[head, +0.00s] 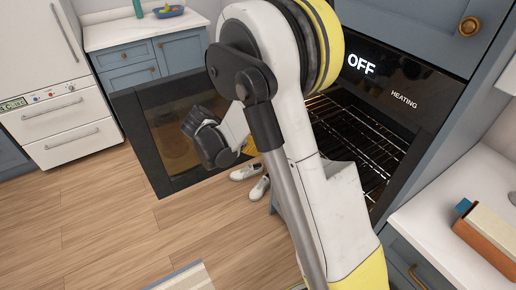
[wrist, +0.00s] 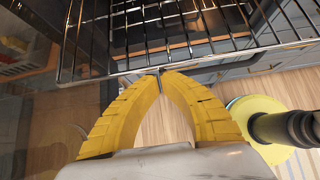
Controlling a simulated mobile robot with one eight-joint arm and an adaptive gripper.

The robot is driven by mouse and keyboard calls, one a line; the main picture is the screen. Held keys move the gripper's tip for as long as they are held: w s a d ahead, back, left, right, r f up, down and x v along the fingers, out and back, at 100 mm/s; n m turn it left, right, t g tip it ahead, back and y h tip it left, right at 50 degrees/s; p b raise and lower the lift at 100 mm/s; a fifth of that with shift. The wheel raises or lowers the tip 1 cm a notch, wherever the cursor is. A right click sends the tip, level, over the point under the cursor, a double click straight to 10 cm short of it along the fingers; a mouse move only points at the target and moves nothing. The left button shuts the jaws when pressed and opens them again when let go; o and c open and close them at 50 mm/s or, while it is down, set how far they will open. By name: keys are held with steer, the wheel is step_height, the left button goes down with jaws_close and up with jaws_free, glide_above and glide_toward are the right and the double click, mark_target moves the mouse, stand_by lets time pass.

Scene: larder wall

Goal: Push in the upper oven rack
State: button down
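The oven (head: 385,85) is open, its display reading OFF and HEATING. Its dark glass door (head: 165,135) stands swung out to the left. Wire racks (head: 350,140) show inside the oven, partly hidden by my arm; I cannot tell in the head view which is the upper one. In the wrist view a wire rack (wrist: 190,45) fills the top, its front bar crossing the picture. My gripper (wrist: 160,73) has its yellow fingertips together at that bar, with nothing visible between them. I cannot tell if they touch it. In the head view only a bit of yellow finger shows behind my arm.
A white counter (head: 455,215) with a wooden block (head: 488,243) stands at the right. Blue cabinets (head: 155,62) and a white appliance (head: 60,115) stand at the back left. White shoes (head: 260,188) are on the floor below the door. The wood floor (head: 110,225) at left is clear.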

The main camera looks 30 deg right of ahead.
steer(key=d, duration=0.9)
steer(key=d+b, duration=0.1)
steer(key=d, duration=0.8)
steer(key=w+d, duration=0.1)
steer(key=d, duration=0.7)
steer(key=shift+d, duration=0.4)
steer(key=shift+a, duration=0.1)
steer(key=shift+a, duration=0.2)
steer(key=a, duration=0.3)
steer(key=shift+f+b, duration=0.1)
steer(key=shift+b, duration=0.3)
steer(key=p+v, duration=0.3)
steer(key=v, duration=0.7)
steer(key=shift+s+a, duration=0.1)
steer(key=shift+a, duration=0.1)
steer(key=shift+a, duration=0.1)
